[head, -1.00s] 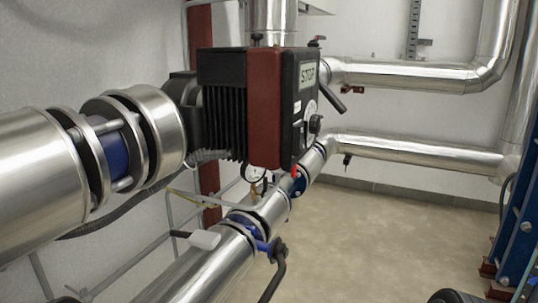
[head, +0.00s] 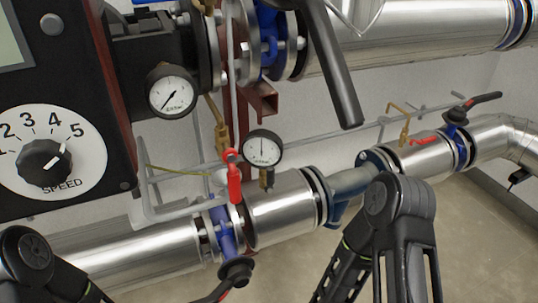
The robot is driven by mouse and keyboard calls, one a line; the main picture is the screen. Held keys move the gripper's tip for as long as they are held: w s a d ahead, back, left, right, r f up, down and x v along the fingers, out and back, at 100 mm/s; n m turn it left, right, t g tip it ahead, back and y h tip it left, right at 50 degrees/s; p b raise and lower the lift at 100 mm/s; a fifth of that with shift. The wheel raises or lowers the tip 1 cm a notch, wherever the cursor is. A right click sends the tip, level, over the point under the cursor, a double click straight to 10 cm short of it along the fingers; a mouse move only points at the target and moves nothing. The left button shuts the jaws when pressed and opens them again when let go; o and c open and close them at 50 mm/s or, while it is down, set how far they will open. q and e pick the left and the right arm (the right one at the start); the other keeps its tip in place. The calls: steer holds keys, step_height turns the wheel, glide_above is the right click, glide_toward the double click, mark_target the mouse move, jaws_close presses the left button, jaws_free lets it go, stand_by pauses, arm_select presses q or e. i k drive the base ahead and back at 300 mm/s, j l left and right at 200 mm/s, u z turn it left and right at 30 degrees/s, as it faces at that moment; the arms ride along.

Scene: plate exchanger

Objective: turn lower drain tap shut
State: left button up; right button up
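A small tap with a red lever (head: 233,180) sits near the middle, left of a round gauge (head: 263,148); its lever points down. Another red lever (head: 425,139) lies nearly level by a brass fitting on the lower pipe at the right. I cannot tell for sure which of these is the lower drain tap. My dark arm links show at the bottom left and bottom centre-right, apart from both levers in the picture. Neither gripper's fingertips can be seen.
The pump box with its speed dial (head: 45,160) fills the left. The lower silver pipe (head: 285,210) crosses the view. A large black lever (head: 335,70) hangs from above. Valves with black hubs sit at the lower left (head: 236,270) and right (head: 458,115). Bare floor (head: 475,235) shows at lower right.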

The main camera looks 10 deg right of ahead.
mark_target(230, 155)
steer(key=l+u, duration=0.2)
steer(key=l, duration=0.3)
steer(key=l+u, duration=0.25)
steer(key=l, duration=0.3)
steer(key=k+l+u, duration=0.2)
steer(key=l, duration=0.25)
steer(key=l+u, duration=0.2)
steer(key=l, duration=0.3)
steer(key=k+l+u, duration=0.2)
steer(key=k, duration=0.1)
